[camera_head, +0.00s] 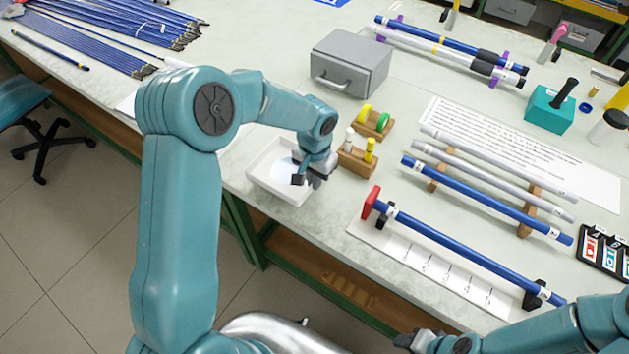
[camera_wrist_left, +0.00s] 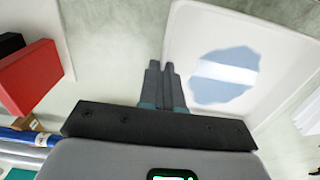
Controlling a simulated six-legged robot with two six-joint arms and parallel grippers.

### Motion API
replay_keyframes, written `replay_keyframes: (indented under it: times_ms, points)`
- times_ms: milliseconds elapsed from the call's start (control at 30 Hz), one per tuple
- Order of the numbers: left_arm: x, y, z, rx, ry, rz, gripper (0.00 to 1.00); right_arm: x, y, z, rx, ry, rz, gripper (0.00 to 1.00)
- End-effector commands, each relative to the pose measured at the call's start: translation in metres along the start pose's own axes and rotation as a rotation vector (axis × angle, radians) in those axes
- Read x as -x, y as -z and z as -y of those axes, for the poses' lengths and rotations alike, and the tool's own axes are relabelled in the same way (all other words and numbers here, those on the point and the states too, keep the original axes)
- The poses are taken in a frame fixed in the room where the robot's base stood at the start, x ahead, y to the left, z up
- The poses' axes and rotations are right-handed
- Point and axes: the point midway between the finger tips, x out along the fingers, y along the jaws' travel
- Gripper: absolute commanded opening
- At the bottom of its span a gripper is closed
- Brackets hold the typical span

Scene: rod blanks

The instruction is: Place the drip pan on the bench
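The drip pan (camera_head: 262,174) is a shallow white square tray near the front edge of the bench (camera_head: 335,240), left of the rods. A pale blue patch shows on its floor. My left gripper (camera_head: 300,178) is at the pan's right wall. My right gripper (camera_head: 418,341) is at the bottom edge, partly shown, away from the pan.
Wooden holders with yellow and green pieces (camera_head: 358,160) stand close right of the pan. A grey drawer box (camera_head: 350,62) is behind. A blue rod on a white scale (camera_head: 440,262) with a red end stop (camera_head: 370,203) lies to the right. Bench left of the pan is partly hidden by my arm.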

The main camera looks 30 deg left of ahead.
Motion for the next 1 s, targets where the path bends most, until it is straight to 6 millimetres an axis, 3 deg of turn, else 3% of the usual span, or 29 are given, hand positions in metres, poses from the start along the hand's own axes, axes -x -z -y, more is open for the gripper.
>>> replay_keyframes:
  times_ms: [133, 533, 633, 1000]
  points:
    - [-0.018, 0.001, 0.001, 0.0, 0.0, 0.0, 0.0, 0.002, 0.0, 0.001, 0.0, 0.0, 0.0, 0.43]
    - [-0.024, 0.002, 0.001, 0.0, 0.0, -0.002, 0.0, -0.004, 0.0, -0.001, 0.0, 0.0, 0.0, 0.43]
    - [-0.023, 0.002, 0.001, 0.0, -0.001, -0.001, 0.29, -0.002, 0.0, -0.001, 0.0, 0.0, 0.0, 0.43]
    - [-0.021, 0.001, 0.001, 0.0, -0.001, 0.0, 0.29, 0.0, 0.0, 0.0, 0.0, 0.0, 0.0, 0.43]
